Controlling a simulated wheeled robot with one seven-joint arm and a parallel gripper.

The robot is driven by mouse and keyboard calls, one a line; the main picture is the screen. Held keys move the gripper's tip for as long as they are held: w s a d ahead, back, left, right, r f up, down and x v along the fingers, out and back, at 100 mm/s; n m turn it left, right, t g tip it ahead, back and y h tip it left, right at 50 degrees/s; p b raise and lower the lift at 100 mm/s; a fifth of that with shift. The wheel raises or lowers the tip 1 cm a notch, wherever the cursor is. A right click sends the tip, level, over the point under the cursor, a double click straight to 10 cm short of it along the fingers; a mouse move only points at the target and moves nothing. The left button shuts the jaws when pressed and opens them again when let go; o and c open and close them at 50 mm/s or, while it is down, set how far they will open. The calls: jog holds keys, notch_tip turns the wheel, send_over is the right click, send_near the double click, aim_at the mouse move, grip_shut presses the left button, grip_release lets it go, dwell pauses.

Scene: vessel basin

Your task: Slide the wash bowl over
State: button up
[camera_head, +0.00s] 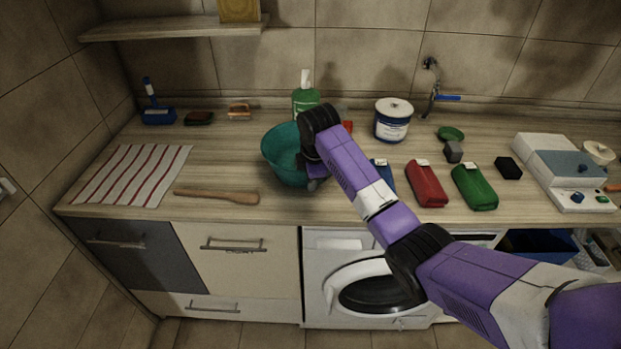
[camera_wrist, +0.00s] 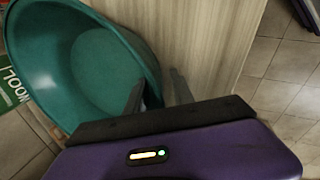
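The teal wash bowl (camera_head: 279,152) stands on the wooden counter, left of the middle in the head view. In the wrist view the bowl (camera_wrist: 98,65) fills the upper left. My gripper (camera_head: 314,182) is at the bowl's right front side, partly hidden by my own wrist in the head view. In the wrist view the two fingers of my gripper (camera_wrist: 158,94) are apart. One finger is over the inside of the bowl and the other is outside its rim, with the rim between them. I cannot tell whether either finger touches the rim.
A striped cloth (camera_head: 134,175) lies at the left, with a wooden spatula (camera_head: 217,195) between it and the bowl. A green bottle (camera_head: 305,97) stands behind the bowl. A white tub (camera_head: 393,120), a red bundle (camera_head: 426,183) and a green bundle (camera_head: 474,187) are right.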

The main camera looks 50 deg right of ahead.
jog(key=b+v, duration=0.1)
jog(key=v, duration=0.6)
jog(key=shift+r, duration=0.35)
jog(key=shift+s+a, duration=0.1)
jog(key=shift+s, duration=0.05)
